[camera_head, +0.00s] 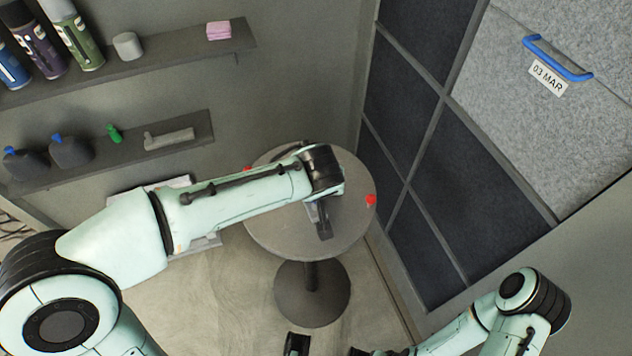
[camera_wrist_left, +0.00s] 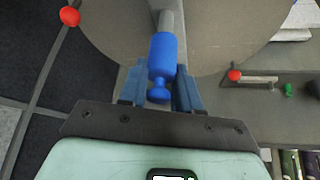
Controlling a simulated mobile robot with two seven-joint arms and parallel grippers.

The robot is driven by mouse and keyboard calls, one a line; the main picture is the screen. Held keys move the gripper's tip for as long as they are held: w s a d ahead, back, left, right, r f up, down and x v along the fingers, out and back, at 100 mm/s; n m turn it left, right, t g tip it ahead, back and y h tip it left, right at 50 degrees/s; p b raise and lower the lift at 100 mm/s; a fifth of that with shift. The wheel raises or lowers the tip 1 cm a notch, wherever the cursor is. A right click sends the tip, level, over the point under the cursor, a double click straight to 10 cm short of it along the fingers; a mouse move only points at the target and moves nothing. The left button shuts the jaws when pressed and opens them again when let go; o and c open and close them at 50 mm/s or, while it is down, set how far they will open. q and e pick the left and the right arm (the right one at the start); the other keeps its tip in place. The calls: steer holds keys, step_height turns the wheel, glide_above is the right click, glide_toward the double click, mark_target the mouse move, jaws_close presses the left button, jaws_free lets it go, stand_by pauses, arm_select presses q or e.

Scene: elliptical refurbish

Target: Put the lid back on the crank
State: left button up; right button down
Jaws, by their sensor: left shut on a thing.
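My left gripper (camera_head: 322,228) reaches over the round grey table, pointing down, with its dark fingers partly hidden by my arm. In the left wrist view, the left gripper (camera_wrist_left: 160,76) is shut on a blue cylindrical piece with a narrow neck and round knob (camera_wrist_left: 163,52), which looks like the lid. A grey shaft (camera_wrist_left: 167,20) lies in line beyond the blue piece; it may be part of the crank. I cannot tell whether the two are joined or only overlap in view. My right gripper is mostly cut off at the bottom edge of the head view, below the table.
The round table (camera_head: 268,229) stands on one pedestal. A red ball (camera_head: 370,199) is at its right edge, and another (camera_head: 247,168) shows at the far left. Shelves (camera_head: 190,66) with bottles line the left wall. Dark panels (camera_head: 455,165) stand close at right.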

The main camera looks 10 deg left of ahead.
stand_by(0.4)
arm_select(q)
steer(key=o, duration=1.6)
steer(key=shift+c, duration=0.2)
steer(key=shift+r+p, duration=2.15)
steer(key=shift+r, duration=1.35)
jaws_close()
